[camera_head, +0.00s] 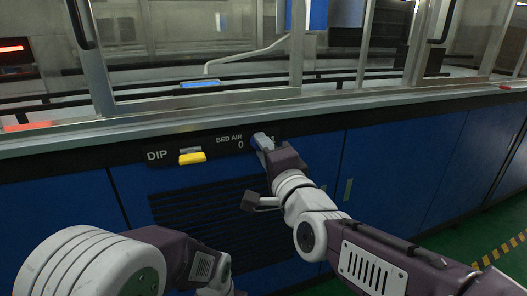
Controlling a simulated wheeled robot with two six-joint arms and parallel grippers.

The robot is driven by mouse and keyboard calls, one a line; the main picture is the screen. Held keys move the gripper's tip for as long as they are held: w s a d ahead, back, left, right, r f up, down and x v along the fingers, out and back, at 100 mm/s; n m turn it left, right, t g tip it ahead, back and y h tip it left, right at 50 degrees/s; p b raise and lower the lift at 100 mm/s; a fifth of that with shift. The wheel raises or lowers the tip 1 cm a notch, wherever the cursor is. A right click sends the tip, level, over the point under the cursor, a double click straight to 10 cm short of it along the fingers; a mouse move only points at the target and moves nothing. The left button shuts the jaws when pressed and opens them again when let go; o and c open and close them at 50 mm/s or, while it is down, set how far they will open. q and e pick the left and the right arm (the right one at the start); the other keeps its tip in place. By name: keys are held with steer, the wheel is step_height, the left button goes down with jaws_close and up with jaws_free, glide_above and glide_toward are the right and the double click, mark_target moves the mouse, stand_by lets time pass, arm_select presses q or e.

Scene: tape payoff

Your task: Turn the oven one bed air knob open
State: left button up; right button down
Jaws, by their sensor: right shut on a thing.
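The bed air knob sits on the black label strip (200,147) along the top of the blue front, at the right of the "BED AIR" lettering and a "0" mark. My right gripper (262,141) is at that spot, shut on the knob. The gripper hides most of the knob, so its angle cannot be told. My left arm comes in at the lower left, low and away from the strip. The fingertips of my left gripper are not in view.
A yellow handle (192,158) beside the "DIP" lettering sticks out left of the knob. A dark louvred vent (200,208) lies below. A metal ledge (120,136) and framed glass windows run above. Green floor with a yellow-black stripe (497,252) shows at right.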

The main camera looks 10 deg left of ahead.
stand_by(0.4)
steer(key=c, duration=1.1)
jaws_free()
steer(key=p+v, duration=0.3)
steer(key=v, duration=0.6)
